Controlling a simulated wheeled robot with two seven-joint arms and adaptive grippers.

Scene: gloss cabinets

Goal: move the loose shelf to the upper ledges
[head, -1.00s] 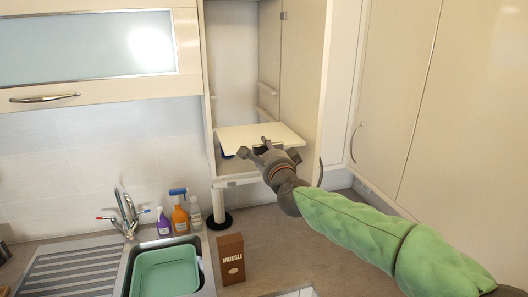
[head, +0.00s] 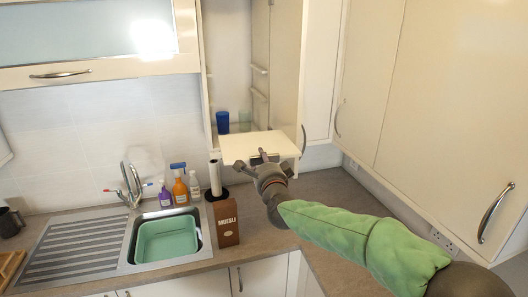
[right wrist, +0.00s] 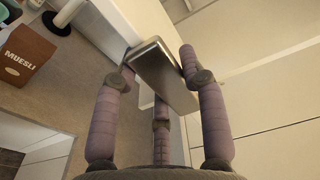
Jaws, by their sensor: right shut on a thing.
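The loose shelf (head: 258,146) is a flat cream board, roughly level in front of the open wall cabinet's lower opening. My right gripper (head: 264,163) is shut on a dark grip piece at the shelf's near edge. In the right wrist view that grey piece (right wrist: 163,75) sits between the fingers, with the pale board (right wrist: 105,35) beyond it. Inside the cabinet, an upper ledge (head: 259,69) and a lower ledge (head: 258,93) show on the right wall. The left-side ledges are hard to make out. My left gripper is not in view.
The open cabinet door (head: 319,80) is close on the right. Below are a muesli box (head: 225,219), bottles (head: 180,190) and a sink basin (head: 167,238).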

